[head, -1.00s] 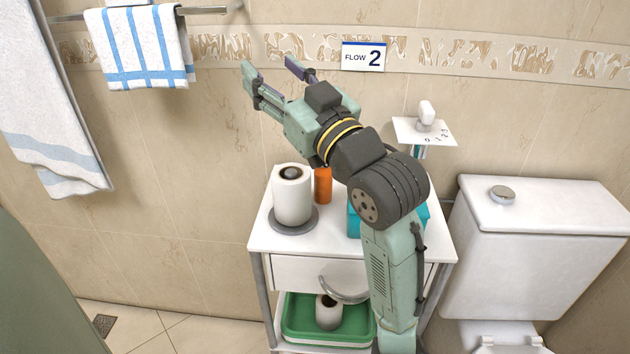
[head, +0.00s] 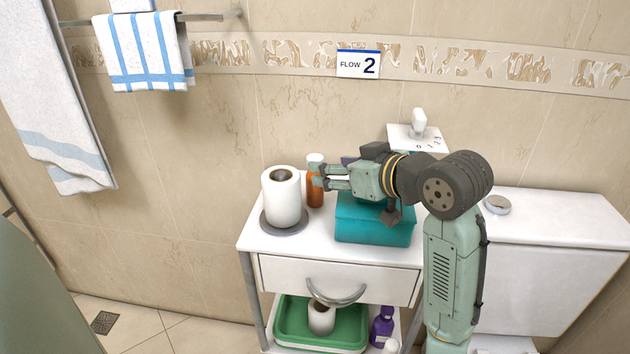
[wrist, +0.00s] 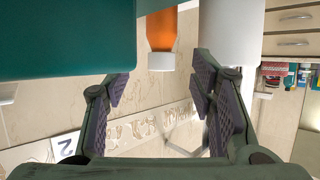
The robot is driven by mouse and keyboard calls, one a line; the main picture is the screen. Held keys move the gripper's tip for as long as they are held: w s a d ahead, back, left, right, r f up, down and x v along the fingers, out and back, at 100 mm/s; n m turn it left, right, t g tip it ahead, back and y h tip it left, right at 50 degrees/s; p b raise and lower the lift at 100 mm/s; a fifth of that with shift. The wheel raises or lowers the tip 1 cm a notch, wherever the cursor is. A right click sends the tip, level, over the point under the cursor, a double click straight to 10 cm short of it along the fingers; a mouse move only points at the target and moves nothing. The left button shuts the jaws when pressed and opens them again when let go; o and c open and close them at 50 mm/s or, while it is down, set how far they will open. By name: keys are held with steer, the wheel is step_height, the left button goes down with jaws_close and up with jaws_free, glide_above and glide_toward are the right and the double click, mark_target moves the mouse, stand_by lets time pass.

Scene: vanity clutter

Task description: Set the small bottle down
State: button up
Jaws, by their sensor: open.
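The small bottle (head: 315,195) is orange with a white cap and stands upright on the white cart top, just right of a paper roll. My gripper (head: 322,177) is low over the cart, to the right of the bottle, its fingers pointing at it. In the wrist view the bottle (wrist: 162,30) shows beyond the fingertips, in line with the gap between them. My gripper (wrist: 162,78) is open there, with nothing between its pads. In the head view the fingertips overlap the bottle's right edge; contact cannot be told.
The paper roll (head: 283,198) on its grey base (head: 284,229) stands close left of the bottle. A teal box (head: 372,228) lies beneath my gripper. A dispenser (head: 419,124) is behind, and the toilet tank (head: 550,229) is right. The cart's front left corner is clear.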

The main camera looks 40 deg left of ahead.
glide_above(314, 195)
steer(key=w, duration=0.1)
steer(key=f, duration=0.1)
steer(key=shift+d+f+p, duration=0.1)
steer(key=shift+d+p, duration=0.35)
steer(key=shift+d, duration=0.05)
steer(key=shift+c, duration=0.2)
jaws_close()
